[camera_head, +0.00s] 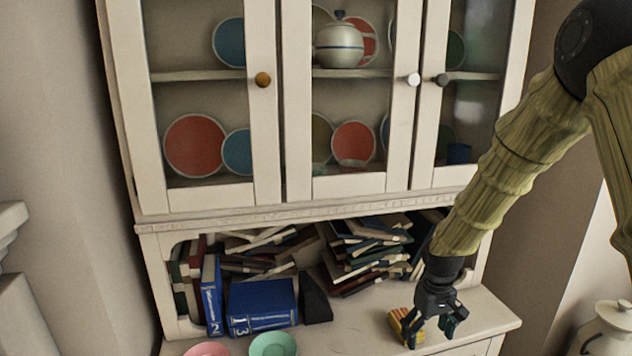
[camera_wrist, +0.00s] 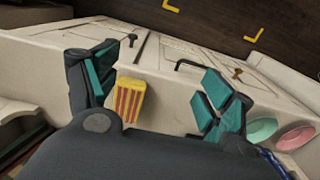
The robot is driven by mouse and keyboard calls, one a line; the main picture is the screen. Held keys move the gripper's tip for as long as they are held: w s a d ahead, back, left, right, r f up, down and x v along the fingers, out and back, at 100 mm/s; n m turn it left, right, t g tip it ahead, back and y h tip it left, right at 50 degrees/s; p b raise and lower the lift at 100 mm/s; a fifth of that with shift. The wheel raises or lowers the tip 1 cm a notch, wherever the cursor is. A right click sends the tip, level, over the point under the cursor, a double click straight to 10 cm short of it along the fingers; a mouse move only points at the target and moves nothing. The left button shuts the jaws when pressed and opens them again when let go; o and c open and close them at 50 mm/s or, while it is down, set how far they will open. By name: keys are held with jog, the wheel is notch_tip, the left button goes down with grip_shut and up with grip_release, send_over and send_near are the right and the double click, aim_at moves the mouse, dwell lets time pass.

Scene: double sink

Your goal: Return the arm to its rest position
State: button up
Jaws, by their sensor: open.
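My gripper (camera_head: 432,328) is at the lower right in the head view, low over the right part of the cabinet's counter. My arm, in a yellowish sleeve, reaches down to it from the upper right. In the wrist view my gripper (camera_wrist: 160,95) shows its two teal-padded fingers spread wide apart, with nothing held between them. A small yellow-and-red striped item (camera_head: 405,325) lies on the counter just left of the fingers in the head view. In the wrist view the striped item (camera_wrist: 128,100) shows between the fingers, nearer the left one, apparently apart from both.
A glass-doored cabinet (camera_head: 268,195) with plates and a teapot (camera_head: 339,45) rises behind the counter. Piled books fill its open shelf, with blue books (camera_head: 262,303) in front. A pink bowl (camera_head: 207,349) and a green bowl (camera_head: 273,345) stand at the front. A white lidded pot (camera_head: 612,325) is at far right.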

jog(key=s+a+f+m, duration=0.1)
jog(key=s+a+f, duration=0.1)
jog(key=s+f, duration=0.65)
jog(key=s+a+f, duration=0.1)
jog(key=s+f, duration=0.4)
jog(key=f, duration=0.6)
jog(key=s+f+m, duration=0.1)
jog(key=s+f, duration=0.4)
jog(key=s, duration=0.7)
jog(key=s+a+f+m, duration=0.1)
jog(key=s+f, duration=0.5)
jog(key=s, duration=0.6)
jog(key=shift+s+a, duration=0.15)
jog(key=shift+s, duration=0.2)
